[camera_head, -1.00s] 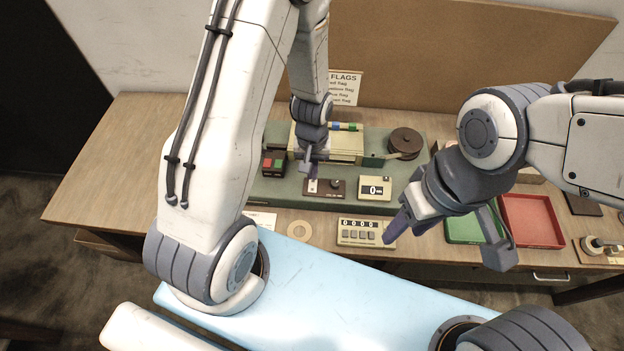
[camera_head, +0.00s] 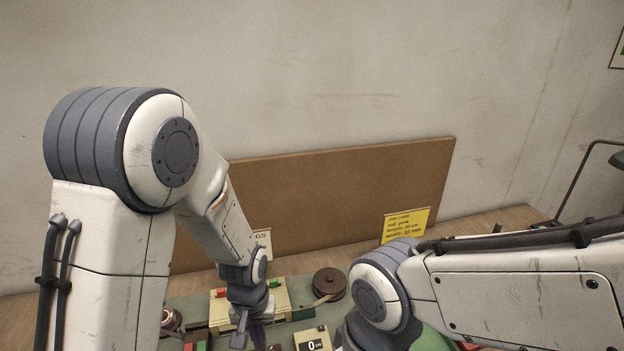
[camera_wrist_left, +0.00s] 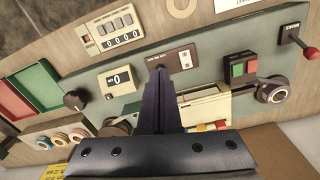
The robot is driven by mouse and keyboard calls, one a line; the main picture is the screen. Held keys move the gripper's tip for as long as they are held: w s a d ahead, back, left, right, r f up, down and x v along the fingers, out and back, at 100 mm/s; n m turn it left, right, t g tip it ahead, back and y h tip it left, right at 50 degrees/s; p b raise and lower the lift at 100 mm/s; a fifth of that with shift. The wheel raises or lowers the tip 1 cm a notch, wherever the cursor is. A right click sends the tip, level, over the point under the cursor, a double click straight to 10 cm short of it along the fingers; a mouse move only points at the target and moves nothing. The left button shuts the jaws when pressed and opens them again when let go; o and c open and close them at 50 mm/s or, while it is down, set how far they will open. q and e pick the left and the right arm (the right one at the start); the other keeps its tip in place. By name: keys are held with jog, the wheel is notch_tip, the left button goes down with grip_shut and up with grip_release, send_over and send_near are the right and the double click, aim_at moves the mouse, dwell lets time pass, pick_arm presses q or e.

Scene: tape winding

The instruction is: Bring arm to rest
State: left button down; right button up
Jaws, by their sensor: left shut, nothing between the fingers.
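My left gripper (camera_head: 258,334) hangs over the green-grey machine (camera_head: 191,309), low in the head view and partly cut off by the frame's bottom edge. In the left wrist view its dark fingers (camera_wrist_left: 160,76) are together with nothing between them. The fingertips appear in front of a small dark panel (camera_wrist_left: 182,60); I cannot tell whether they touch it. My right arm comes in from the right in the head view, but its gripper is outside the frame.
A brown board (camera_head: 330,200) stands behind the machine with a yellow note (camera_head: 405,226). A dark reel (camera_head: 330,284) sits on the machine. The left wrist view shows a counter (camera_wrist_left: 116,28), red and green buttons (camera_wrist_left: 243,69), a red-knobbed lever (camera_wrist_left: 310,53) and a green tray (camera_wrist_left: 38,83).

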pick_arm(q)
jog(key=s+d+r+m+b, duration=0.2)
jog(key=s+d+r+m, duration=0.1)
jog(key=s, duration=0.5)
jog(key=s+d+r+m+b, duration=0.2)
jog(key=s+d+r+m, duration=0.2)
jog(key=s, duration=0.4)
notch_tip(320, 180, up, 2)
jog(key=shift+s+r+m+h, duration=0.15)
jog(key=shift+r+m+h, duration=0.1)
jog(key=shift+m+h, duration=0.2)
